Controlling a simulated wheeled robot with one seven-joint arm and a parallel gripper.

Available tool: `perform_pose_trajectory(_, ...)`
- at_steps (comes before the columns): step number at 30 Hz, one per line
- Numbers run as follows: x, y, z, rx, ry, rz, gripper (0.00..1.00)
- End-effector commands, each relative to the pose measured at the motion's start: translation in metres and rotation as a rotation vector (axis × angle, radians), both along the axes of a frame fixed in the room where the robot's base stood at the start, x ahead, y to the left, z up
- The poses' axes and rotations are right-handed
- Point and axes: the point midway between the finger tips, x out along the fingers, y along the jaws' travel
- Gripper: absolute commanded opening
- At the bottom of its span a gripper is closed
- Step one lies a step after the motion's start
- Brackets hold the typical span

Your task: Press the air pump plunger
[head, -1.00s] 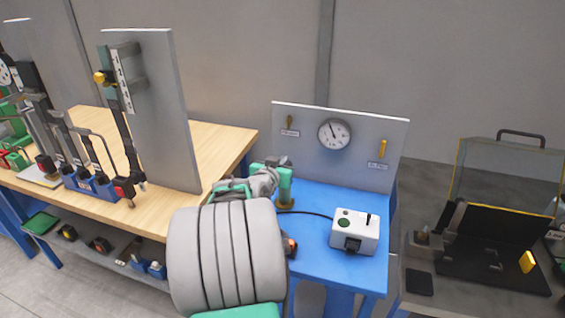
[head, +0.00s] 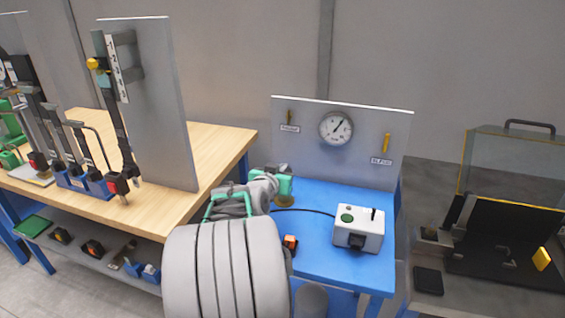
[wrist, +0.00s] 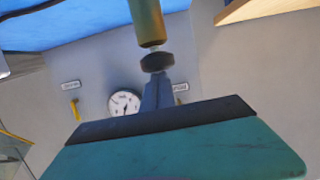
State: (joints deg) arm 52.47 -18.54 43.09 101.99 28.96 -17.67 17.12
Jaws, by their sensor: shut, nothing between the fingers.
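The air pump is a brass-coloured cylinder (head: 285,202) standing on the blue table (head: 325,265). In the wrist view, where the scene is upside down, the cylinder (wrist: 147,20) shows at the top, with the plunger's round black knob (wrist: 157,62) on its end. A short part of the rod seems to show between knob and cylinder. My gripper (wrist: 157,80) is shut and empty, its fingertips against the knob's top or very close to it. In the head view, my gripper (head: 284,185) is over the pump and hides the knob.
A grey panel behind holds a round gauge (head: 336,128) and two yellow levers, the right one (head: 385,143) labelled BLEED. A white box (head: 357,229) with a green button stands right of the pump. A wooden bench (head: 215,160) is at left, a dark case (head: 500,240) at right.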

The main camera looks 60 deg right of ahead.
Motion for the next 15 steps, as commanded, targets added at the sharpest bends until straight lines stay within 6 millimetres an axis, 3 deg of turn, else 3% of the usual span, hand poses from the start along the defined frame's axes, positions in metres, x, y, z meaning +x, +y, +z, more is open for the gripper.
perform_pose_trajectory(4, 0.003, 0.001, 0.039, -0.006, -0.005, 0.005, 0.00)
perform_pose_trajectory(5, 0.002, 0.012, 0.033, -0.006, -0.004, 0.008, 0.00)
perform_pose_trajectory(9, -0.003, 0.046, 0.042, -0.011, -0.008, 0.010, 0.00)
perform_pose_trajectory(15, -0.009, 0.084, 0.054, -0.014, -0.007, 0.008, 0.00)
